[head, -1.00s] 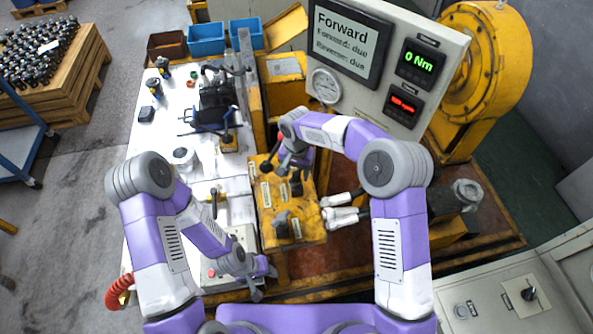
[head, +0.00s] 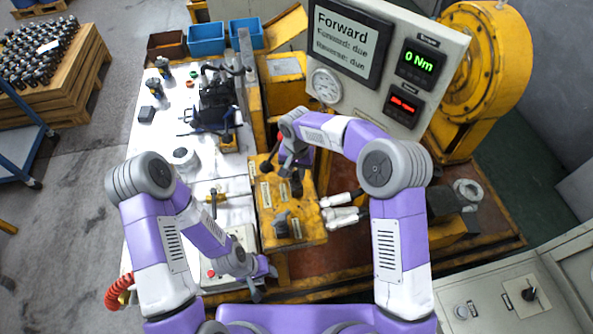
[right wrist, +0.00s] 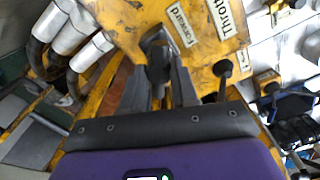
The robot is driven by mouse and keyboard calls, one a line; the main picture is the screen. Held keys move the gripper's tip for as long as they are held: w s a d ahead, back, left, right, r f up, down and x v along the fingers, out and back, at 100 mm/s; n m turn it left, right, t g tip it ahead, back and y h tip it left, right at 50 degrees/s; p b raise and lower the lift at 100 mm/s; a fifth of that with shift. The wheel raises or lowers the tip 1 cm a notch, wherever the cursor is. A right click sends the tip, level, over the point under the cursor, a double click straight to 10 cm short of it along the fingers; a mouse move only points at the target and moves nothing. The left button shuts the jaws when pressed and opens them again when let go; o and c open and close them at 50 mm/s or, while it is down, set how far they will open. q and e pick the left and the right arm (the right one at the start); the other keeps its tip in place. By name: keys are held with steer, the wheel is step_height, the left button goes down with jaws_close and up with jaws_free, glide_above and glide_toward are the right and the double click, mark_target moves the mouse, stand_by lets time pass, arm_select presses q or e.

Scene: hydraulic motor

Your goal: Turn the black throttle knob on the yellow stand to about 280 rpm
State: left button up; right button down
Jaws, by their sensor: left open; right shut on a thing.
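The yellow stand (head: 312,232) is in the middle of the head view, with black controls and white labels on top. My right gripper (head: 287,165) is over its far part. In the right wrist view its fingers (right wrist: 168,85) are shut on a dark control (right wrist: 157,45) beside the label "Forward" (right wrist: 180,27); the fingers hide part of it. A "Throttle" label (right wrist: 220,15) lies to the right. A black knob (head: 281,222) on the near part of the stand is free. My left gripper (head: 262,282) is open and empty, low in the head view.
A green readout (head: 417,62) shows 0 Nm; the red readout (head: 403,104) is too blurred to read. A ball-topped lever (right wrist: 222,68) stands close to my right fingers. Silver hose fittings (head: 342,210) sit right of the stand.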

mark_target(295, 173)
steer(key=n, duration=0.6)
steer(key=shift+a, duration=0.1)
steer(key=n, duration=0.5)
steer(key=shift+s+n, duration=0.1)
steer(key=shift+n, duration=0.2)
stand_by(0.4)
steer(key=c, duration=0.9)
jaws_free()
steer(key=shift+o, duration=0.2)
step_height(295, 173, up, 8)
steer(key=shift+f, duration=0.2)
